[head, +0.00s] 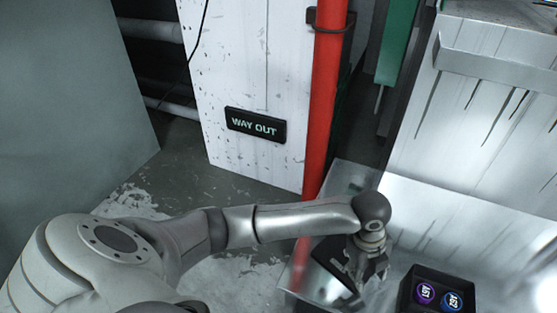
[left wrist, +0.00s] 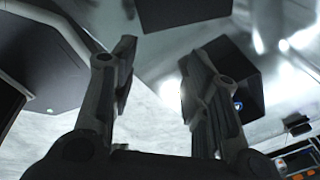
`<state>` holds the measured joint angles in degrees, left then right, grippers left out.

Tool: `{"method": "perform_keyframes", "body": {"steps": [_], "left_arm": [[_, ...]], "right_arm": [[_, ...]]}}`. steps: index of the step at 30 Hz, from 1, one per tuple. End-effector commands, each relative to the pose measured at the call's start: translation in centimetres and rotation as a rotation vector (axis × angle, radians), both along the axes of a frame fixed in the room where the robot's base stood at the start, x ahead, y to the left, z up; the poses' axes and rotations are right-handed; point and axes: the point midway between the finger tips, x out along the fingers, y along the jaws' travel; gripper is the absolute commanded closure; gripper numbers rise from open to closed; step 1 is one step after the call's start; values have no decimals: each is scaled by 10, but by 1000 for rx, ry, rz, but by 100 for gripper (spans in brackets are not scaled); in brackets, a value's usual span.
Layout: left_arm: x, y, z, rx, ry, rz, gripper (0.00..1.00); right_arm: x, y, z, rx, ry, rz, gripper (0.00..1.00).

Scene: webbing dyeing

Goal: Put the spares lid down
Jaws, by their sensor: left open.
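My left gripper (head: 360,272) is low over the grey metal surface, at the end of the arm in the head view. In the left wrist view its two fingers (left wrist: 160,52) stand wide apart with nothing between them. A dark flat piece (head: 328,256) lies beside and partly behind the gripper; it may be the spares lid, but I cannot tell for certain. In the left wrist view a dark flat piece (left wrist: 180,12) shows at the top, beyond the fingertips. My right gripper is not in view.
An open black box (head: 408,292) holding a purple and a blue round item stands right of the gripper; it also shows in the left wrist view (left wrist: 245,62). A red pipe (head: 328,100) rises behind. A white panel bears a WAY OUT sign (head: 255,125).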

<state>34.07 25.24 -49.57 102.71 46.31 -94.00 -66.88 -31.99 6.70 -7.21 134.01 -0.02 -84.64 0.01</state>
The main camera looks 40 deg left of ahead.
Motion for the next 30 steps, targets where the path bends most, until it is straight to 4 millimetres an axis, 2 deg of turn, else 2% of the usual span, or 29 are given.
{"method": "perform_keyframes", "body": {"steps": [1,3,8,11,14,18,21,25,30], "left_arm": [[-16,-11,-8,-48,13,86,57],[-30,-20,-15,-106,20,233,57],[-60,-20,-28,-215,56,612,57],[-79,-6,-36,-261,80,873,57],[-101,19,-45,-284,100,1149,57],[-135,64,-56,-278,99,1508,57],[-157,93,-59,-259,80,1701,57],[-176,118,-61,-236,54,1848,57],[-182,127,-61,-228,41,1898,57]], "right_arm": [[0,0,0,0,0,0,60],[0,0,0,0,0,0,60],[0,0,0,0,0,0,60],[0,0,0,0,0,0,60],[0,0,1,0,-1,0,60],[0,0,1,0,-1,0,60],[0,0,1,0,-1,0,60],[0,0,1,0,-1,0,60],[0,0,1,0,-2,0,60]]}}
